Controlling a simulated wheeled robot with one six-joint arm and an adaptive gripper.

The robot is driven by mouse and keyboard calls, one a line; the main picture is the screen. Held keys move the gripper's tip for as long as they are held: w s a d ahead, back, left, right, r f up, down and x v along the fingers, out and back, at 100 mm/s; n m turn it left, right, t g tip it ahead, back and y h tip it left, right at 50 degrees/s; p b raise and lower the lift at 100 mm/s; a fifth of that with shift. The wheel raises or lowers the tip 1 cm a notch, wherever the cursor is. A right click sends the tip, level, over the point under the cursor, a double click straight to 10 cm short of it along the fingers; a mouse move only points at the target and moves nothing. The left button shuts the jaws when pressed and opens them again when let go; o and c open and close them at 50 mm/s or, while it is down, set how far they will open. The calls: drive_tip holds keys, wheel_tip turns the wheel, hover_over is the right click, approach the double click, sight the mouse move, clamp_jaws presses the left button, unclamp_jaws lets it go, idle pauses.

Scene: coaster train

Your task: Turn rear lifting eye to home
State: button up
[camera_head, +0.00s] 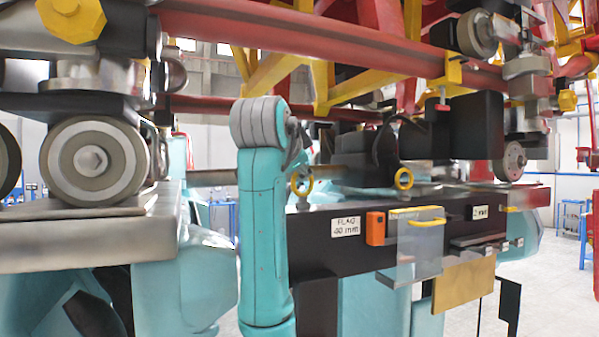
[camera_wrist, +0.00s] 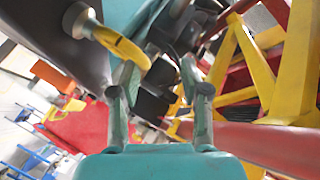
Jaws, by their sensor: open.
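I cannot tell from the frames which is the rear one. In the wrist view a yellow eye (camera_wrist: 122,45) on a pale round base shows close, at the upper left, by my left finger. My gripper (camera_wrist: 158,70) is open, with nothing seen between its fingers. The eye lies to the left of the gap; whether it touches the finger is unclear. My gripper is mostly hidden in the head view.
A red rail (camera_head: 330,35) and yellow braces hang close above. The dark beam (camera_head: 335,245) carries a FLAG label, an orange box (camera_head: 375,228) and a clear panel (camera_head: 415,250). A large wheel (camera_head: 95,160) stands at the left. Open floor shows at the lower right.

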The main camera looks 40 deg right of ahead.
wheel_tip(320, 180, up, 8)
idle(0.4)
drive_tip(key=shift+f, duration=0.1)
